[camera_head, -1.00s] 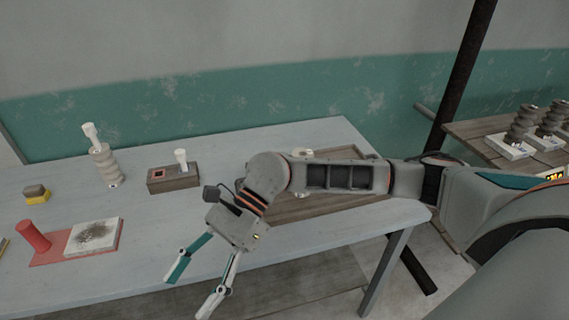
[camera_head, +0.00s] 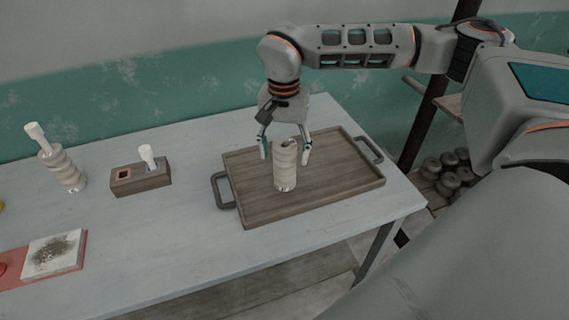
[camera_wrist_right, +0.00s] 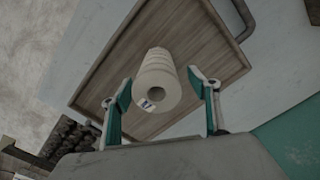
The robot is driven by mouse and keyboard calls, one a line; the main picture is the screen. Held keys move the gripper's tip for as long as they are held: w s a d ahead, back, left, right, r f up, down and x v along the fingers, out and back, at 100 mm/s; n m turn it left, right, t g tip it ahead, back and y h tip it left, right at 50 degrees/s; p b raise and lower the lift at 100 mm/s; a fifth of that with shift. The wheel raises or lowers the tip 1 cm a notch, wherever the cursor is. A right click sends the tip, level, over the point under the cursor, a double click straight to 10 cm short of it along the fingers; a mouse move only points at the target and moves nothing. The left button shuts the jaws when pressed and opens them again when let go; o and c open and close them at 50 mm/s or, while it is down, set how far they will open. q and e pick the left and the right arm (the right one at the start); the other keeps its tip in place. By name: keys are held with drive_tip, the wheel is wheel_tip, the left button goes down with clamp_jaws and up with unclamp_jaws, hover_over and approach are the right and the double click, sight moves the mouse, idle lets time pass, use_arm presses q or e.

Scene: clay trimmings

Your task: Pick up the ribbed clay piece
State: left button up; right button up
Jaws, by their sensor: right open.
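The ribbed clay piece (camera_head: 285,168) is a pale, ringed upright cylinder standing on the wooden tray (camera_head: 245,206). In the right wrist view the ribbed clay piece (camera_wrist_right: 157,82) shows its round top opening and a small light label with a blue mark. My right gripper (camera_head: 284,158) is open, its fingers pointing down on either side of the piece's upper part. In the right wrist view the right gripper (camera_wrist_right: 166,92) has a finger left and right of the piece, with gaps showing. My left gripper is not in view.
The tray has dark handles at both ends. To its left are a wooden block (camera_head: 140,180) holding a white-topped piece, and another ribbed piece (camera_head: 64,170) with a white stick in it. A red board (camera_head: 78,262) carries a smudged white tile (camera_head: 52,252). The table front is clear.

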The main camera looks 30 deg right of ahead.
sight(285, 168)
drive_tip(key=shift+s+f, duration=0.15)
drive_tip(key=shift+f, duration=0.5)
drive_tip(key=f, duration=0.3)
drive_tip(key=shift+s+a+f, duration=0.1)
drive_tip(key=shift+s+f, duration=0.1)
drive_tip(key=shift+f, duration=0.1)
drive_tip(key=shift+w+f, duration=0.1)
drive_tip(key=shift+f, duration=0.35)
drive_tip(key=shift+r, duration=0.1)
drive_tip(key=c, duration=1.7)
drive_tip(key=shift+r, duration=0.1)
wheel_tip(285, 168, up, 20)
drive_tip(key=p, duration=0.2)
